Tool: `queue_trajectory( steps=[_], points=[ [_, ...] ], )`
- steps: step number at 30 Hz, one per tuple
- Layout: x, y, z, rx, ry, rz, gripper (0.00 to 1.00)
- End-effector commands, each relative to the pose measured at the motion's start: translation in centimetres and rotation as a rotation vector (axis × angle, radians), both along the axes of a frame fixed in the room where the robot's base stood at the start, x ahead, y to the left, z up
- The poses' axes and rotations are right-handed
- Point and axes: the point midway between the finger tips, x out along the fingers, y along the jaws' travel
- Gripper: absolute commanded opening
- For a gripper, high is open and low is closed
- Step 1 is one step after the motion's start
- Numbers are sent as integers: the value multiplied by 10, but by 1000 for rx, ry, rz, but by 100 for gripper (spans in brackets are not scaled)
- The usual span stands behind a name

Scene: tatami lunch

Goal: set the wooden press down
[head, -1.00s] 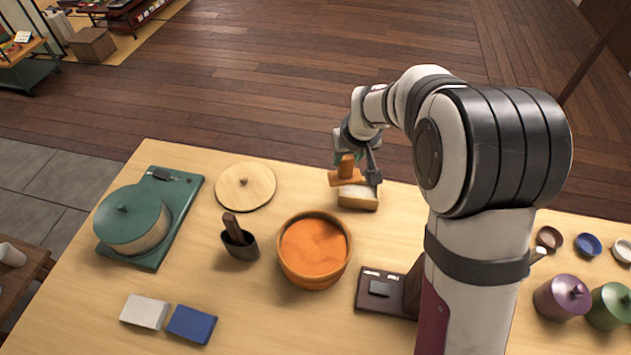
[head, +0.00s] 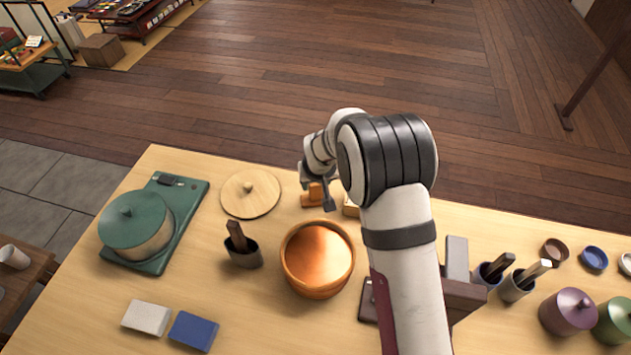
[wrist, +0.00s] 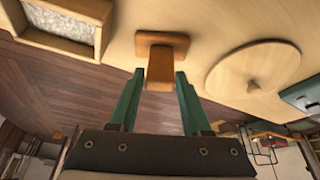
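The wooden press (head: 311,198) stands on the table between the round wooden lid and the wooden box, partly hidden by my gripper in the head view. In the wrist view the press (wrist: 161,42) shows its flat, wide base on the tabletop and its block handle pointing toward me. My gripper (wrist: 160,75) is open, with a green finger on each side of the handle and a visible gap on both sides. In the head view my gripper (head: 323,190) is over the press.
A wooden box (wrist: 65,28) with white speckled filling sits close beside the press; in the head view my arm mostly hides it (head: 350,209). The round lid (head: 250,194) lies on the other side. An orange-brown bowl (head: 291,272) and dark cup (head: 245,256) stand nearer.

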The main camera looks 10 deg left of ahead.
Motion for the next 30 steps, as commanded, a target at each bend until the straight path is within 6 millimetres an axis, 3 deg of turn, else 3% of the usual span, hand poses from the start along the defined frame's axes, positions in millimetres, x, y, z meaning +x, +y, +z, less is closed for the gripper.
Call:
queue_trajectory(
  steps=[1,3,13,24,30],
  points=[
    [0,0,0,0,0,0,59],
    [0,0,0,0,0,0,69],
    [0,0,6,1,-2,0,69],
    [-33,-13,90,2,-3,0,69],
    [-42,-17,113,1,-1,0,69]
  ],
)
